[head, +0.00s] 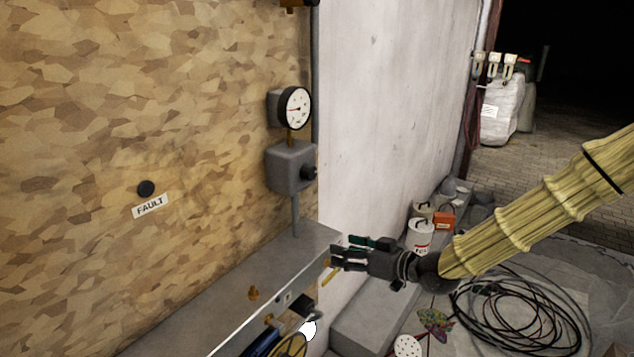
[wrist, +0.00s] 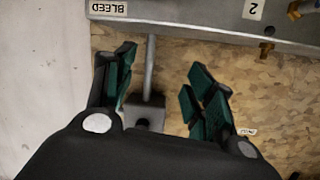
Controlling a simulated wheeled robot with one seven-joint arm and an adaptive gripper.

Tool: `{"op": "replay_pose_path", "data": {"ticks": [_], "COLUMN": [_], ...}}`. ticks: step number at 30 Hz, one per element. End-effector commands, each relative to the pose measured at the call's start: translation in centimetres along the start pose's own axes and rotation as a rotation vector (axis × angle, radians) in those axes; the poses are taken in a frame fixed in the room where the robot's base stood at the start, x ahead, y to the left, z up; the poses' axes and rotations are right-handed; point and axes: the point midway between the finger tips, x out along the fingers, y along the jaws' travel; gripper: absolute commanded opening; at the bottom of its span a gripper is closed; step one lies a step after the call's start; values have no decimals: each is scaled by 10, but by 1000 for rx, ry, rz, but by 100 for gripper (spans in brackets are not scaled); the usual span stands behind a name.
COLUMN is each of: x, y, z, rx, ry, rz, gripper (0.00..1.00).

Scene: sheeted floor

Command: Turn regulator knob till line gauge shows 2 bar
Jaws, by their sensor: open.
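The round white-faced gauge (head: 295,108) sits on a brass stem at the right edge of the board. Its needle is too small to read surely. Below it is a grey regulator box (head: 289,165) with a black knob (head: 308,172) on its right-facing side. My gripper (head: 337,252) is open and empty, below and to the right of the knob and apart from it, near the grey ledge's end. In the wrist view, the open fingers (wrist: 161,86) stand either side of a grey pipe. The grey box (wrist: 146,113) shows beyond them, partly hidden by my gripper.
A grey ledge (head: 240,275) runs under the box; the wrist view shows its BLEED label (wrist: 109,8) and 2 label (wrist: 254,9). A black button (head: 146,188) labelled FAULT is on the board. Coiled cable (head: 520,318) and canisters (head: 420,236) lie to the right.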

Motion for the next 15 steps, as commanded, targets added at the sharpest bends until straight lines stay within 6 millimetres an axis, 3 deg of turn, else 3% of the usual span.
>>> {"op": "replay_pose_path", "data": {"ticks": [1,3,6,10,15], "x": [-4,-10,-19,-27,-24], "y": [4,5,5,4,2], "z": [-38,-79,-124,-155,-164], "rx": [-57,-130,-215,-277,-294], "ry": [64,131,202,253,264], "rz": [-15,-37,-59,-73,-78], "gripper": [54,54,54,54,54]}}
